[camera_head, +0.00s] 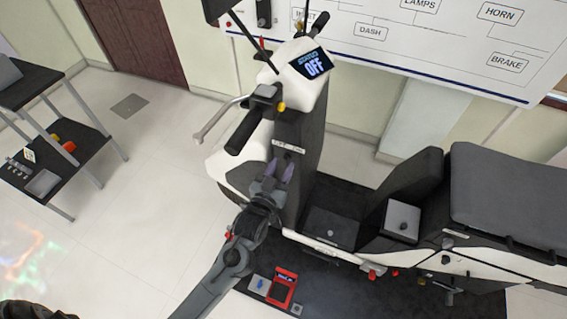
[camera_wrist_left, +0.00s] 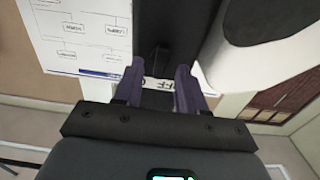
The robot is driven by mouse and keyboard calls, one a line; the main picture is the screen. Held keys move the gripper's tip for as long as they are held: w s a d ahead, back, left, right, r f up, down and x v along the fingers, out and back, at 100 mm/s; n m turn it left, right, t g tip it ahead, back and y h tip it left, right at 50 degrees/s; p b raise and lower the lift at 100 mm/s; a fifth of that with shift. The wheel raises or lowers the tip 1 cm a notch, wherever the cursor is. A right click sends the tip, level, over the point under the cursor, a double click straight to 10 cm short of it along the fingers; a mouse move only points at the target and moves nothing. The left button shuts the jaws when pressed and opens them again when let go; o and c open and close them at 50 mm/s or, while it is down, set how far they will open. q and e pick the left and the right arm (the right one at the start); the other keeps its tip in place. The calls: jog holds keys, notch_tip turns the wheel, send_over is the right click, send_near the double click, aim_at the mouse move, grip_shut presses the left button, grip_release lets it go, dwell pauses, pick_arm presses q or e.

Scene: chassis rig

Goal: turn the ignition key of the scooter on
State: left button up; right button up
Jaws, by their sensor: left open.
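The scooter (camera_head: 300,130) stands in the middle of the head view, its dash screen (camera_head: 313,66) reading OFF. A small white ignition label (camera_head: 288,147) is on the dark column below the handlebar; part of it, with "OFF", also shows in the left wrist view (camera_wrist_left: 160,84). My left gripper (camera_head: 279,169) is open, its purple fingers pointing at the column just below the label. In the left wrist view the fingers (camera_wrist_left: 160,70) stand apart on either side of a dark, key-like shape (camera_wrist_left: 158,58). I cannot tell whether they touch it.
The left handlebar grip (camera_head: 243,132) and brake lever (camera_head: 216,120) stick out above my left gripper. A red device (camera_head: 282,287) lies on the dark mat below. A two-level cart (camera_head: 72,158) stands at the left; the floor between is clear.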

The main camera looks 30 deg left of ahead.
pick_arm(q)
jog(key=shift+w+a, duration=0.15)
jog(key=shift+w, duration=0.8)
jog(key=shift+c, duration=0.4)
grip_shut()
jog(key=shift+r+m+p, duration=0.2)
jog(key=shift+m+p, duration=0.6)
jog(key=shift+p, duration=0.3)
jog(key=m+p, duration=0.4)
jog(key=shift+p, duration=0.3)
jog(key=m+p, duration=0.2)
jog(key=shift+m, duration=0.4)
jog(key=shift+f+m+p, duration=0.2)
jog(key=shift+m+p, duration=1.05)
jog(key=shift+m, duration=0.45)
jog(key=shift+f, duration=0.1)
